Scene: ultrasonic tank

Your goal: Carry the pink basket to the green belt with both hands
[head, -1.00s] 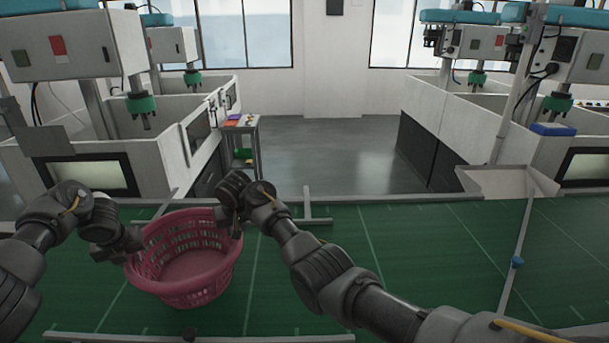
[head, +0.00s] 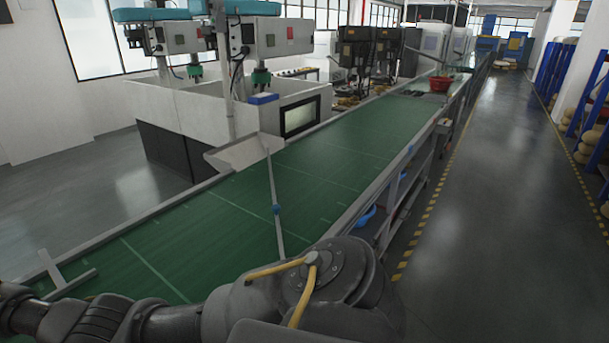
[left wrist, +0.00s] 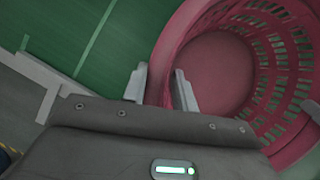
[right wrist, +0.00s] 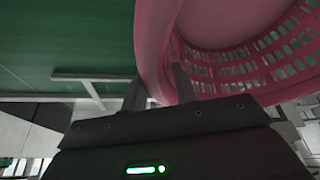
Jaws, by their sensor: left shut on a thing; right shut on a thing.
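The pink basket (left wrist: 215,52) shows in the left wrist view, with slotted sides and a solid floor. My left gripper (left wrist: 160,86) is shut on its rim, one finger on each side of the wall. The basket also fills the upper right of the right wrist view (right wrist: 208,72), where my right gripper (right wrist: 160,88) is shut on its rim. The green belt (head: 225,215) runs away to the upper right in the head view; the basket and both grippers are outside that view. I cannot tell whether the basket touches the belt.
A red container (head: 441,84) is far along the line. The aisle (head: 480,210) at right is clear.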

